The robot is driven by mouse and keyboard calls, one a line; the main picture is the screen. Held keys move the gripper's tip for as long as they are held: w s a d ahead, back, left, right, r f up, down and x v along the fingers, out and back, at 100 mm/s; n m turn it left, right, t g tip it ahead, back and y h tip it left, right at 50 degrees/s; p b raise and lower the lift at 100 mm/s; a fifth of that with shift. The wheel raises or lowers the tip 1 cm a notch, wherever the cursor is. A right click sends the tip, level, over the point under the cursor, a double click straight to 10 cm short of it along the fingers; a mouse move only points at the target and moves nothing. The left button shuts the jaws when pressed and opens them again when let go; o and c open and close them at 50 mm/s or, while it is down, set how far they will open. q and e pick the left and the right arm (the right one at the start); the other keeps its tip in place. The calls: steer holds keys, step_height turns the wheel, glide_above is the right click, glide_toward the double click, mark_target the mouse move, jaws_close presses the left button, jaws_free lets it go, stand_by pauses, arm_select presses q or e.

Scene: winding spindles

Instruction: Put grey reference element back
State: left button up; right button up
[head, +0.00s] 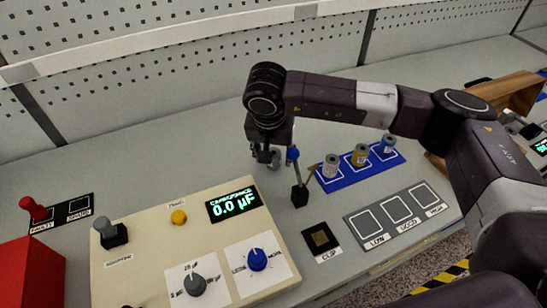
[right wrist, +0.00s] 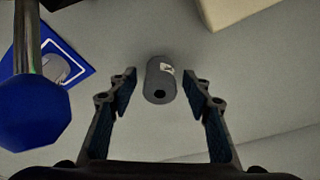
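The grey reference element (right wrist: 160,82) is a small grey cylinder with a pale label and a dark hole in its near end. In the right wrist view it lies between the fingertips of my right gripper (right wrist: 160,76), with a gap on each side. The fingers are open and do not touch it. In the head view my right gripper (head: 267,157) points down over the bench behind the console, and the grey element (head: 275,165) shows partly below it. My left gripper is not in view.
A blue-topped lever on a black block (head: 299,195) stands close right of the gripper. A blue tray (head: 338,184) holds white, yellow and blue spools. The grey three-square plate (head: 373,239), clip pad (head: 321,238) and beige console (head: 140,257) lie nearer. Bench behind the gripper is clear.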

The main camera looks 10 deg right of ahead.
jaws_close()
steer(key=shift+r, duration=0.15)
step_height(320, 180, up, 20)
steer(key=b, duration=0.3)
